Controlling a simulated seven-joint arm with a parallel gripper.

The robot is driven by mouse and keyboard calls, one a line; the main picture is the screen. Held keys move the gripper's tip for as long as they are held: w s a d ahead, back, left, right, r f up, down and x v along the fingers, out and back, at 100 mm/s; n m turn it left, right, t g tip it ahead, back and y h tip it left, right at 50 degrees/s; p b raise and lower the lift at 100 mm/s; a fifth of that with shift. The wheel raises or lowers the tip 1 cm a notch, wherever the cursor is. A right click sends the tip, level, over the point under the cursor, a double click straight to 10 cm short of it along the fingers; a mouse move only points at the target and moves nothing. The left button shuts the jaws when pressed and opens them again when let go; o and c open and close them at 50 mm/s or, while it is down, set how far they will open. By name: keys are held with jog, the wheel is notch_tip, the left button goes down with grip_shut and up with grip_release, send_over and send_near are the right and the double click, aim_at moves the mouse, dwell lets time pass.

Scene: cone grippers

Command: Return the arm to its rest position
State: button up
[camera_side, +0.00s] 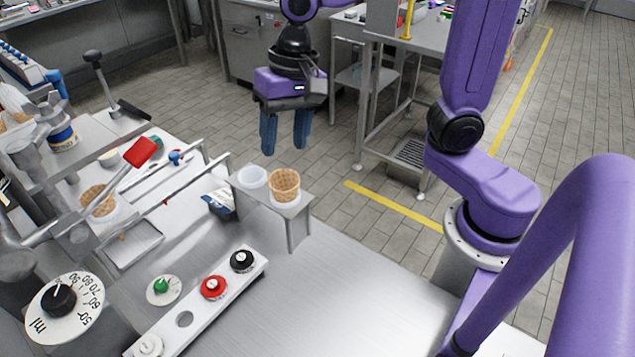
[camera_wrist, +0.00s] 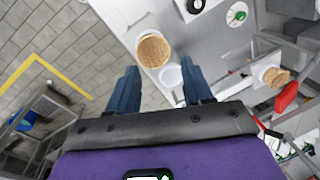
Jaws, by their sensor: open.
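My gripper (camera_side: 285,132) is purple and black with two blue fingers. In the side view it hangs in the air above and behind a small metal stand, fingers pointing down, open and empty. In the wrist view my gripper (camera_wrist: 155,88) shows its two fingers spread apart with nothing between them. A waffle cup (camera_side: 284,185) sits upright in a holder on the stand, apart from the fingers; it also shows in the wrist view (camera_wrist: 153,50). Beside it is an empty white ring holder (camera_side: 252,177).
A second waffle cup (camera_side: 98,200) sits in the machine at left, near a red-handled lever (camera_side: 140,152). A panel (camera_side: 200,303) with red and black knobs is in front. A grey side table (camera_side: 415,40) stands behind. The metal worktop (camera_side: 345,290) is clear at front right.

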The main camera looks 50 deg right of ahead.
jog(key=s+d+f+n, duration=0.2)
jog(key=s+d+n, duration=0.3)
jog(key=s+n, duration=0.3)
jog(key=s+d+f+n+h, duration=0.1)
jog(key=s+d+f+n, duration=0.2)
jog(key=s+d+n, duration=0.2)
jog(key=s+n, duration=0.3)
jog(key=shift+s+f+n, duration=0.15)
jog(key=shift+s+n, duration=0.2)
jog(key=shift+n, duration=0.05)
